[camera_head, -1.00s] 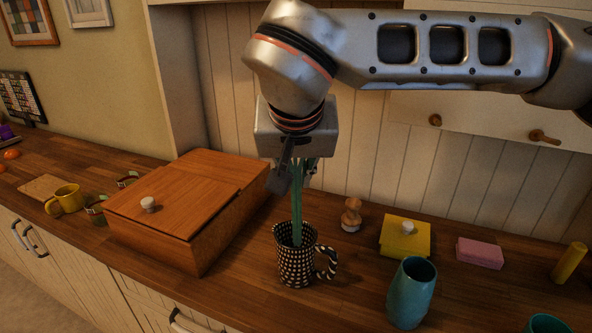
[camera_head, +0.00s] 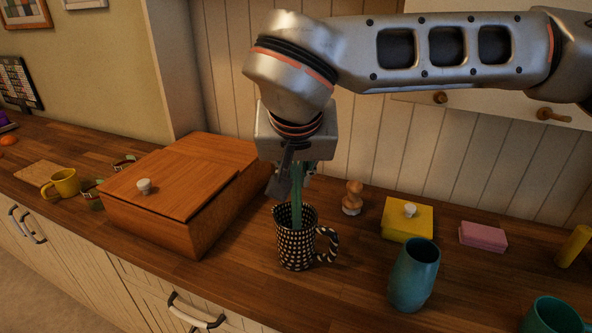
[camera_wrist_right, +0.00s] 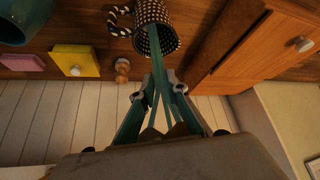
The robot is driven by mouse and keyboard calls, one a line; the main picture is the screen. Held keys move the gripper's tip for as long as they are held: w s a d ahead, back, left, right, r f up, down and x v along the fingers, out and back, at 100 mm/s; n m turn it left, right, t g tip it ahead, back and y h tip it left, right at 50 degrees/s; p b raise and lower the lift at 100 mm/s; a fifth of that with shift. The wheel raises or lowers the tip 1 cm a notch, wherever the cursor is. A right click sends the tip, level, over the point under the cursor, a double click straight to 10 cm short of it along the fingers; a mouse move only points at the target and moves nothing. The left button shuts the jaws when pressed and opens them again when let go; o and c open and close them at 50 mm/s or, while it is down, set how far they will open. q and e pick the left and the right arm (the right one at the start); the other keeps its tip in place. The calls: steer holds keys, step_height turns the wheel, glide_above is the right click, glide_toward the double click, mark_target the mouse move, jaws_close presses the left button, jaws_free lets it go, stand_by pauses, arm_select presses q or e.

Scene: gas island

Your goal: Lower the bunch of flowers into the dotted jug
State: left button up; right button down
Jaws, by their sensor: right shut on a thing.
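The dotted jug (camera_head: 297,246) is black with pale dots and a striped handle, upright on the wooden counter. My right gripper (camera_head: 298,178) is above the jug and shut on the bunch of flowers (camera_head: 297,207). Only green stems show; their lower ends are inside the jug's mouth, and the flower heads are hidden by the gripper and wrist. In the right wrist view the stems (camera_wrist_right: 174,85) run from between the fingers (camera_wrist_right: 162,92) into the jug (camera_wrist_right: 155,38). My left gripper is not in view.
A wooden box (camera_head: 178,200) with a white knob stands close left of the jug. To the right are a teal vase (camera_head: 414,275), a yellow box (camera_head: 407,222), a pink block (camera_head: 483,237) and a wooden stamp-like object (camera_head: 352,198). A yellow mug (camera_head: 66,183) is far left.

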mark_target(296, 197)
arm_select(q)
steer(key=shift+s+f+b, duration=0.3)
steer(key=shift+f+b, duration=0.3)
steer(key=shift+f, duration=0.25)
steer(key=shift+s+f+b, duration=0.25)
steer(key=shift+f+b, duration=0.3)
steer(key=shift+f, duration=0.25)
arm_select(e)
steer(key=shift+f, duration=2.6)
stand_by(0.3)
steer(key=c, duration=1.9)
jaws_free()
steer(key=shift+s+r, duration=0.2)
steer(key=shift+r, duration=0.3)
steer(key=shift+s+r, duration=0.9)
steer(key=shift+s, duration=0.1)
steer(key=s, duration=1.1)
steer(key=shift+s, duration=0.15)
